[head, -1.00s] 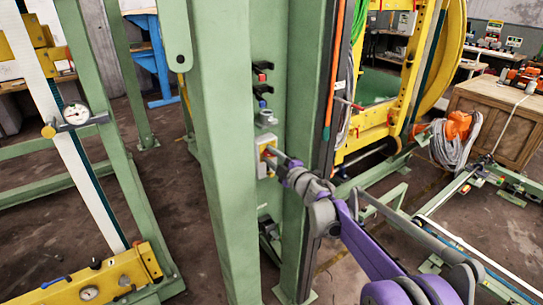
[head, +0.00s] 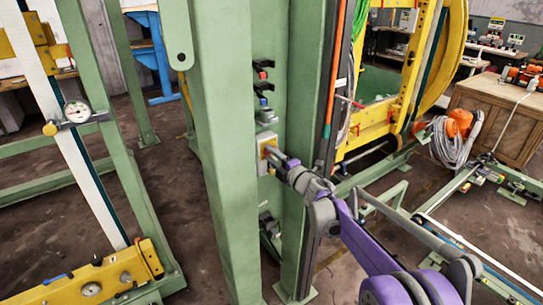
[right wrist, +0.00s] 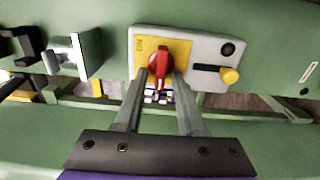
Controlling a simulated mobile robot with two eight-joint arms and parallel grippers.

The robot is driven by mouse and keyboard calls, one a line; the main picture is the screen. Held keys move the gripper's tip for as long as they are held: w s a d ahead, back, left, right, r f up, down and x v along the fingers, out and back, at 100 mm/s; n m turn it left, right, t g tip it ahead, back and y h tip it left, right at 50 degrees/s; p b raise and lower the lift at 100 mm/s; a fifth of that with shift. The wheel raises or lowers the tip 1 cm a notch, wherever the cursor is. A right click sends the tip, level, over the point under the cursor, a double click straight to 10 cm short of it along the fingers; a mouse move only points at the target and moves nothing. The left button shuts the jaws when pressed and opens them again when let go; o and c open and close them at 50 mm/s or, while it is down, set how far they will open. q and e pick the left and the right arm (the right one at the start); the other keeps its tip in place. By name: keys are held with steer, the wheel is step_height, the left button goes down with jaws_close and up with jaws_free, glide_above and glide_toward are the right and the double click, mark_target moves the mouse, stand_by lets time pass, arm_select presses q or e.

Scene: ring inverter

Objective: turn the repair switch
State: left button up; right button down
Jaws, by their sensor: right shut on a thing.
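The repair switch is a red knob (right wrist: 162,62) on a yellow plate in a light grey box (right wrist: 208,48). In the head view the box (head: 264,146) is fixed to the green column. The fingers of my right gripper (right wrist: 166,82) reach to the knob, one on each side, and are shut on it. In the head view my right gripper (head: 273,154) comes in from the lower right and its tips reach the box, partly hiding its front. The knob is upright in the wrist view. My left gripper is not in view.
The green column (head: 222,150) stands close beside my right gripper. Other switches (head: 264,88) sit above the box. A yellow knob (right wrist: 231,75) and a black button (right wrist: 228,49) are on the same box. Cables and a yellow frame (head: 372,133) stand to the right.

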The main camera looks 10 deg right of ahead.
steer(key=c, duration=0.9)
jaws_free()
steer(key=shift+s, duration=0.1)
steer(key=v, duration=1)
steer(key=shift+s+d+b, duration=0.15)
steer(key=shift+s+b, duration=0.15)
steer(key=shift+b, duration=0.1)
